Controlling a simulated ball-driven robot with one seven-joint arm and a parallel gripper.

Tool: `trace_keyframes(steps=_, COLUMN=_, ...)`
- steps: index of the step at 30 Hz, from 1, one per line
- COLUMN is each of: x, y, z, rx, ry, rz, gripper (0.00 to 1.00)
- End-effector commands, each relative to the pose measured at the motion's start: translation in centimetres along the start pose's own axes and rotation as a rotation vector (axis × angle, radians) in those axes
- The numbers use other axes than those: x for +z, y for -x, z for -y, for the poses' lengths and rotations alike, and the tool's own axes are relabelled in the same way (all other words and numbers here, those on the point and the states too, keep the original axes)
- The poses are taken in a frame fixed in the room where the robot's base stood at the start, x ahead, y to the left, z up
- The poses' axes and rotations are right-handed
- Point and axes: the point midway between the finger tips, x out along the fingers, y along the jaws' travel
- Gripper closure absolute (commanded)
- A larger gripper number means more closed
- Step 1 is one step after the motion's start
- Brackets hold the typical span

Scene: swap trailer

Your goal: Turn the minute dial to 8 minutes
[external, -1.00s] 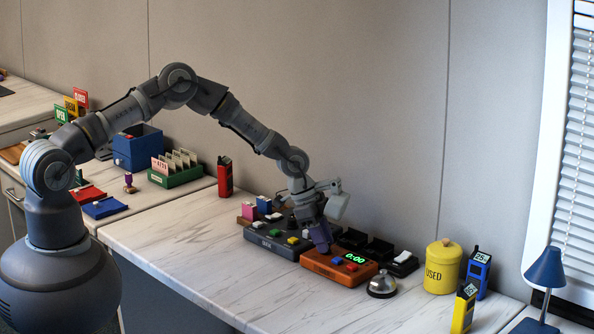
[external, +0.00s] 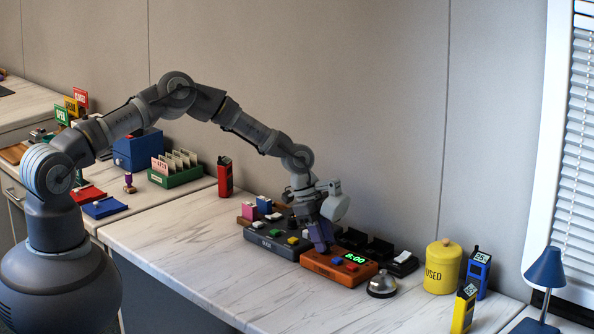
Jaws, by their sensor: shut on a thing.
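The orange timer box (external: 325,272) sits on the marble-look counter in the external view. Its green display (external: 355,258) looks to read 6:00, though the first digit is small. A blue button (external: 338,261) and a red button (external: 352,267) are on its top. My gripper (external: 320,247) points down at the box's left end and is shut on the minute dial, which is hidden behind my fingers.
A dark grey box with buttons (external: 270,245) stands just left of the timer. A silver bell (external: 382,285) is close at its right. Black holders (external: 378,249) stand behind. A yellow canister (external: 442,267) is farther right. The counter in front is clear.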

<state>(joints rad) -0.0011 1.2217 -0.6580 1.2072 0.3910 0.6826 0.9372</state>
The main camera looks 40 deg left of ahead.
Motion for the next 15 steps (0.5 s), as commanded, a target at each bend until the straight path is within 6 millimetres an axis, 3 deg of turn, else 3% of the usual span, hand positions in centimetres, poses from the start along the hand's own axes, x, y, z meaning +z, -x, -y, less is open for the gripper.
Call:
trace_keyframes(steps=1, x=0.05, y=-0.01, z=0.05, rx=-0.001, ry=0.0, rz=0.0, gripper=1.0)
trace_keyframes(steps=2, x=0.06, y=-0.01, z=0.05, rx=-0.001, ry=0.0, rz=0.001, gripper=0.68)
trace_keyframes(steps=5, x=0.05, y=-0.01, z=0.03, rx=-0.001, ry=0.001, rz=0.001, gripper=0.47)
trace_keyframes(steps=15, x=0.0, y=0.64, z=0.04, rx=-0.001, ry=0.001, rz=0.0, gripper=0.47)
